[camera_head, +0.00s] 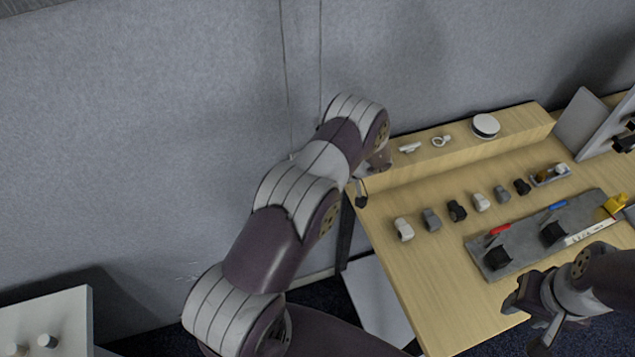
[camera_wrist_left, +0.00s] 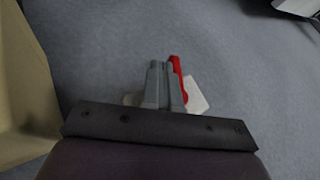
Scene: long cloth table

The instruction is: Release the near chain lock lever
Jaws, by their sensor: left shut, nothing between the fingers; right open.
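A grey board (camera_head: 482,262) lies on the wooden table, with a red lever (camera_head: 499,229) and a blue lever (camera_head: 558,206), each by a black block. The red one is at the board's left end. My left gripper (camera_head: 361,198) is at the table's left edge, well apart from the board. Its fingers (camera_wrist_left: 163,88) are shut and empty in the left wrist view; a red piece (camera_wrist_left: 177,72) shows beside them, and I cannot tell what it is. My right gripper (camera_head: 527,320) is open, in front of the board and apart from the red lever.
Several small grey, black and white parts (camera_head: 457,210) stand in a row behind the board. A raised wooden shelf (camera_head: 465,150) runs along the back with a round white-topped object (camera_head: 485,125). A yellow object (camera_head: 615,203) is at the board's right end. A grey partition (camera_head: 150,150) stands behind.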

